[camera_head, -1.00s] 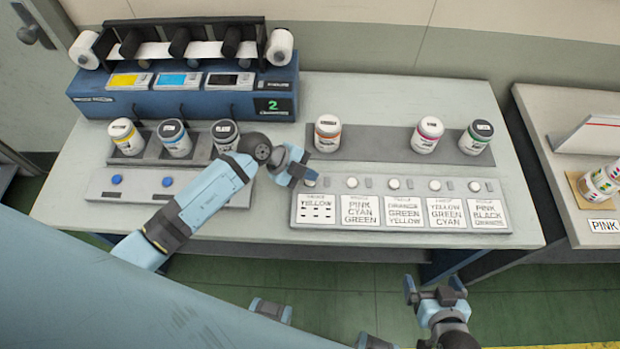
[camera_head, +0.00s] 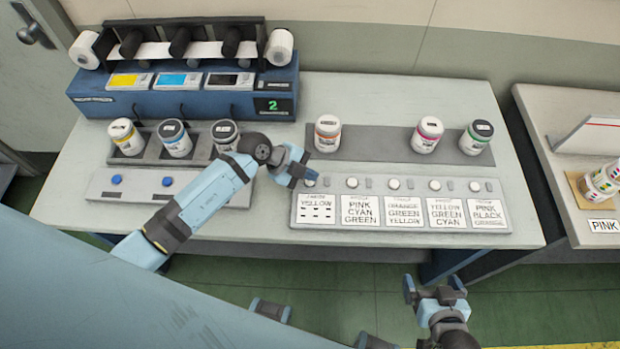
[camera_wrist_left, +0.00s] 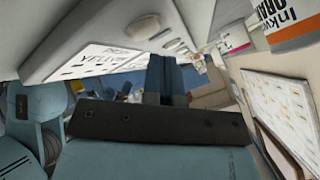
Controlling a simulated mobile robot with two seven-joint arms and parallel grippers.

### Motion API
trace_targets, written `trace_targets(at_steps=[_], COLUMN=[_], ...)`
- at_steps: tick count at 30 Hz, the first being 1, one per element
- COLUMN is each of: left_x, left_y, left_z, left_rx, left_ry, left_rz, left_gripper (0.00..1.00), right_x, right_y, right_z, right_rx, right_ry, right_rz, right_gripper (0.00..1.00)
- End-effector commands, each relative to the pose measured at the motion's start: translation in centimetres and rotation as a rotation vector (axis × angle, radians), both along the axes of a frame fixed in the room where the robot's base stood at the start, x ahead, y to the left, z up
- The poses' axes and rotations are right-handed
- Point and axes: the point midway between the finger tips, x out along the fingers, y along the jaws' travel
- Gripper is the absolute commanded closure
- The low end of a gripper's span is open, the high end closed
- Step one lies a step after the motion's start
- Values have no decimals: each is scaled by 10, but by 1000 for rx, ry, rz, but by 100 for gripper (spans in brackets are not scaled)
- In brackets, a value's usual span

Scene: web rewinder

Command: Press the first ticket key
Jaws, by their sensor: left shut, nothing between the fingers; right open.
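The grey ticket panel (camera_head: 400,228) lies on the table with a row of round white keys above white ticket cards. The first ticket key (camera_head: 311,174) is at the left end, above the card reading YELLOW (camera_head: 316,208), and is partly hidden by my left gripper. My left gripper (camera_head: 305,180) is shut and empty, with its tips at this key. I cannot tell whether they touch it. In the left wrist view, the shut fingers (camera_wrist_left: 166,80) point toward the panel's keys (camera_wrist_left: 172,44). My right gripper (camera_head: 435,287) is open and empty in front of the table.
An orange-labelled jar (camera_head: 327,133), a pink one (camera_head: 427,135) and a green one (camera_head: 475,138) stand behind the panel. To the left are the blue rewinder (camera_head: 185,104), more jars and a panel with blue buttons (camera_head: 117,180). A second table (camera_head: 560,190) stands at right.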

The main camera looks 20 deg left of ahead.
Motion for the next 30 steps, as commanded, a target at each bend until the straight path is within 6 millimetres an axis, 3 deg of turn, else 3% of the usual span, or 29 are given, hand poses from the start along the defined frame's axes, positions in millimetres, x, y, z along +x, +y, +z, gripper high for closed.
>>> trace_targets(at_steps=[30], left_x=[0], left_y=[0], left_z=[-10], left_rx=[0], left_ry=[0], left_rz=[0], left_gripper=[100], right_x=[0], right_y=[-1], right_z=[5], right_rx=[0], right_ry=[-1], right_rz=[-1], right_gripper=[0])
